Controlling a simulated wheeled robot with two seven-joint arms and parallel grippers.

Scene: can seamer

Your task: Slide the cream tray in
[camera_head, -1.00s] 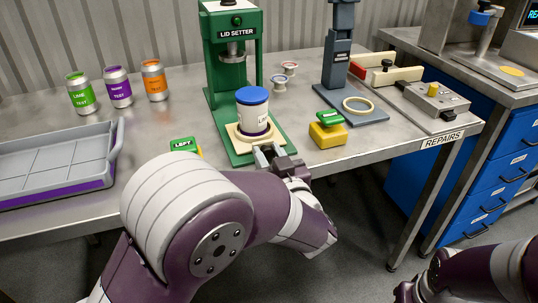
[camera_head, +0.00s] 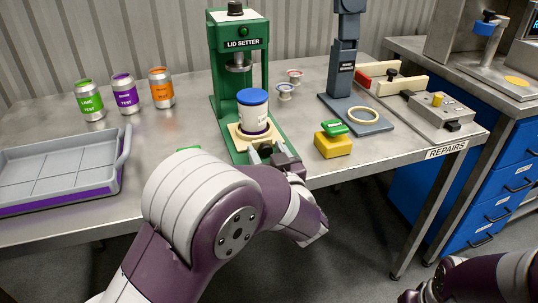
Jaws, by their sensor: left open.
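The cream tray (camera_head: 238,136) lies flat on the green base of the lid setter (camera_head: 239,88). A white can with a blue lid (camera_head: 253,112) stands upright on it, in front of and below the press head (camera_head: 238,65). My left gripper (camera_head: 266,150) is open at the tray's front edge, its fingertips pointing at the press. I cannot tell whether they touch the tray. My left forearm hides the table edge in front. My right arm shows only at the bottom right, with its gripper out of view.
A grey tray (camera_head: 60,165) and several test cans (camera_head: 126,98) are on the left. A yellow block with a green button (camera_head: 333,145) and a grey stand with a cream ring (camera_head: 363,115) are on the right.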

